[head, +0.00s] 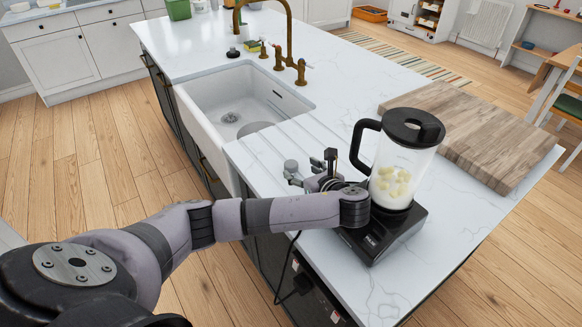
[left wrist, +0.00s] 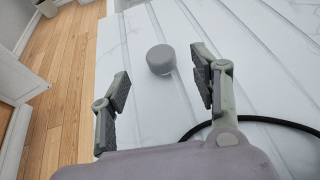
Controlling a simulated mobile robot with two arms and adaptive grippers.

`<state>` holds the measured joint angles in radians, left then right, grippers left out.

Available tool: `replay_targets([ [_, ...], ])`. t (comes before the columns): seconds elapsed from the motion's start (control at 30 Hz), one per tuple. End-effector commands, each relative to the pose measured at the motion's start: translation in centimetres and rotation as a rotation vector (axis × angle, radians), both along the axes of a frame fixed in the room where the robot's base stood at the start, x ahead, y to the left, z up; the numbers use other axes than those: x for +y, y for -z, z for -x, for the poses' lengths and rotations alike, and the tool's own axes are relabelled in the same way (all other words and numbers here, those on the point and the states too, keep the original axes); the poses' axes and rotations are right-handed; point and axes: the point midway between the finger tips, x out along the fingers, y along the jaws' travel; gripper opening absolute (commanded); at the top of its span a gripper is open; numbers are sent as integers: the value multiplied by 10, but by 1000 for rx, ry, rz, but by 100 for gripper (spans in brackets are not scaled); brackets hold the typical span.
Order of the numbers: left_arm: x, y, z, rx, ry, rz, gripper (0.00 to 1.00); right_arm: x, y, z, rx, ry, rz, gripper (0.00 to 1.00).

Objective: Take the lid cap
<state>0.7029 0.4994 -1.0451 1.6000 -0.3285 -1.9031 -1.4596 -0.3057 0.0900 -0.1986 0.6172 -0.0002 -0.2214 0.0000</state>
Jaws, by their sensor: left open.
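The lid cap (left wrist: 161,59) is a small grey round piece on the white marble counter, seen in the left wrist view. It lies ahead of and between the two fingers of my left gripper (left wrist: 165,92), apart from both. My left gripper (head: 312,171) is open and empty, low over the counter to the left of the blender in the head view. A small grey round shape beside its fingers there looks like the cap (head: 291,165). The blender (head: 399,165) stands upright with a black lid (head: 413,124) and pale chunks in its jug. My right gripper is not in view.
The blender's black base (head: 385,234) is close beside my left wrist. A black cord (left wrist: 250,119) lies on the counter right of the gripper. The white sink (head: 235,100) is beyond, and a wooden board (head: 475,130) is at the right. Grooves run across the counter.

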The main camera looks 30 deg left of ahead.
Motion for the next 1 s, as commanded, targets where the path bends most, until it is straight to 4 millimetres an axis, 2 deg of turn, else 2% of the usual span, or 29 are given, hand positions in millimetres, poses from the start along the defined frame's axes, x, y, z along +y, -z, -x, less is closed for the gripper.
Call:
replay_targets([
  [0.4, 45, 21, -25, 3, -2, -1, 57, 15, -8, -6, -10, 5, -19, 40],
  [0.73, 51, 25, -29, 1, 1, 1, 57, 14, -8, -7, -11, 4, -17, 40],
  [1.0, 50, 25, -29, 1, 1, 1, 40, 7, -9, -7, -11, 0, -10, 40],
])
